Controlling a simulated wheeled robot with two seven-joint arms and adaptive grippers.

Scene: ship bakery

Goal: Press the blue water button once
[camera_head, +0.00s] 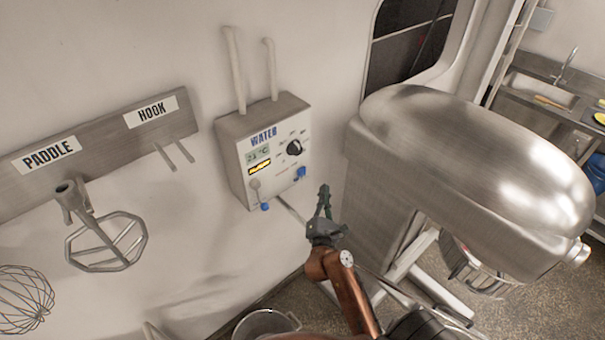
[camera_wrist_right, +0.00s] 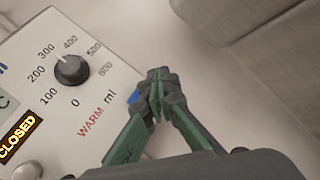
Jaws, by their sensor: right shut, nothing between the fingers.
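The water box (camera_head: 232,152) is a grey wall unit labelled WATER, with a display, a yellow-lit sign and a black dial (camera_head: 294,147). The blue button (camera_head: 300,172) sits low on the right of its front panel. In the right wrist view the blue button (camera_wrist_right: 133,97) peeks out left of the fingers, partly hidden by them. My right gripper (camera_head: 324,190) is shut and empty, right of and slightly below the button in the head view; its green fingers meet in the wrist view (camera_wrist_right: 158,78). Contact cannot be told. My left gripper is out of view.
A large steel mixer (camera_head: 455,150) stands close on the right. A rack with a paddle (camera_head: 105,240) hangs left. A metal pot (camera_head: 265,324) is below. The dial also shows in the wrist view (camera_wrist_right: 71,70).

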